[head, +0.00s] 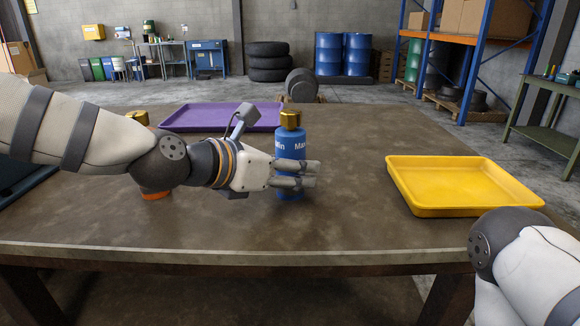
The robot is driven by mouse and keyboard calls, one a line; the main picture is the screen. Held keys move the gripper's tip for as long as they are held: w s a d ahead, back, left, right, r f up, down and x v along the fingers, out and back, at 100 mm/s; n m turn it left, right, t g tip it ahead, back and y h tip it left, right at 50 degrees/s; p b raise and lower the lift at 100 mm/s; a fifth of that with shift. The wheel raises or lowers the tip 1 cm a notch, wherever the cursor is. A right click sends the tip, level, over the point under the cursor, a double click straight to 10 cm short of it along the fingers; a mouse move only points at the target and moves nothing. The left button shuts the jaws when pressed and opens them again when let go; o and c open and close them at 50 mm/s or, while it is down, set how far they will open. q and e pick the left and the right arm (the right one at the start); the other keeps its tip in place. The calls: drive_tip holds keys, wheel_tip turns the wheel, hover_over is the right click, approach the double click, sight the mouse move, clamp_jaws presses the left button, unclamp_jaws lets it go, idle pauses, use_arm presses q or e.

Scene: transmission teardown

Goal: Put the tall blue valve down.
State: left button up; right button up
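The tall blue valve (290,144) stands upright at the middle of the table, with a gold cap (290,119) and white lettering. My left gripper (296,174) reaches it from the left, low on its body. The fingers lie across the valve's near side and look shut on it; the far side of the grip is hidden. The valve's bottom is at or very near the tabletop; I cannot tell if it touches. My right gripper is out of view; only part of my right arm shows at bottom right.
A yellow tray (462,209) lies empty at right, a purple tray (225,118) at the back. An orange part (155,195) and a gold cap (138,117) show around my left arm, mostly hidden. The brown table (345,222) is clear between the valve and the yellow tray.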

use_arm(q)
drive_tip(key=shift+s+r, duration=0.1)
drive_tip(key=shift+s, duration=0.05)
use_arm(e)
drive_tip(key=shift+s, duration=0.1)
use_arm(q)
drive_tip(key=v, duration=0.2)
drive_tip(key=p+v, duration=0.1)
drive_tip(key=v, duration=0.4)
drive_tip(key=shift+a+r, duration=0.1)
drive_tip(key=shift+r, duration=0.3)
drive_tip(key=v, duration=0.2)
drive_tip(key=f+v, duration=0.1)
drive_tip(key=v, duration=0.1)
drive_tip(key=shift+s+a+r, duration=0.15)
drive_tip(key=shift+s+a, duration=0.1)
drive_tip(key=shift+s, duration=0.05)
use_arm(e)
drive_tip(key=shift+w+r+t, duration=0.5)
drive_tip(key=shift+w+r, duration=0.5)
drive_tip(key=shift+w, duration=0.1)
